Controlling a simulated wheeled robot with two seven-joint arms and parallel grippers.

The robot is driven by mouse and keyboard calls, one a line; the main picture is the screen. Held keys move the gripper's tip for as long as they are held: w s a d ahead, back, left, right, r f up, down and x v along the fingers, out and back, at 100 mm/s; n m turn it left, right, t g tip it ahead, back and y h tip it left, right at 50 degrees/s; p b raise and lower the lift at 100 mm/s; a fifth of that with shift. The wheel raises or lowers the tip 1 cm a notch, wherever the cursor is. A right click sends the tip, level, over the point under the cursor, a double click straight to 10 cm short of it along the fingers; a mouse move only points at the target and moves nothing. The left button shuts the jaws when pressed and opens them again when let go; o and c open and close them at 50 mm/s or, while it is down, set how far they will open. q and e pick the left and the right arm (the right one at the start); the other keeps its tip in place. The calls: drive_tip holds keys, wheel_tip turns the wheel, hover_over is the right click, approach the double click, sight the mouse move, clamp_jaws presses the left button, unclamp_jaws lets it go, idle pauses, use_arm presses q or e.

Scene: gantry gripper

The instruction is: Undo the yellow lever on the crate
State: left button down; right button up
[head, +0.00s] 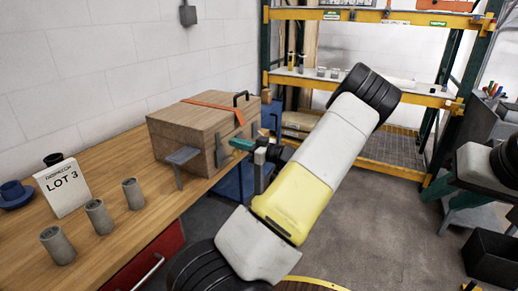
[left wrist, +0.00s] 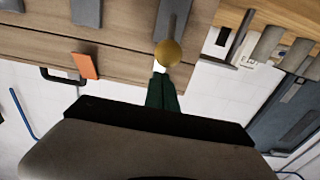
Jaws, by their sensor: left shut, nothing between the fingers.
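The wooden crate (head: 185,130) stands on the bench with its lid down. An orange strap (head: 212,104) crosses the lid, and grey metal plates are on its front face. In the left wrist view a round yellow knob (left wrist: 167,53) sits on the end of a grey lever (left wrist: 173,18) against the crate's wood (left wrist: 125,45). The knob does not show in the head view. My left gripper (head: 238,145) is at the crate's front, its green fingers shut and empty. In the left wrist view its fingertips (left wrist: 160,76) are right by the knob; I cannot tell whether they touch.
Three grey cylinders (head: 98,217), a "LOT 3" card (head: 63,188) and a blue cup (head: 14,193) are on the bench (head: 160,222), left of the crate. A black handle (head: 241,98) stands at the crate's right end. A shelf rack (head: 370,80) stands behind.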

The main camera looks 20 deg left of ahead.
use_arm(q)
drive_tip(key=shift+f, duration=3.2)
drive_tip(key=d+r, duration=0.1)
drive_tip(key=d, duration=0.8)
drive_tip(key=shift+s, duration=0.35)
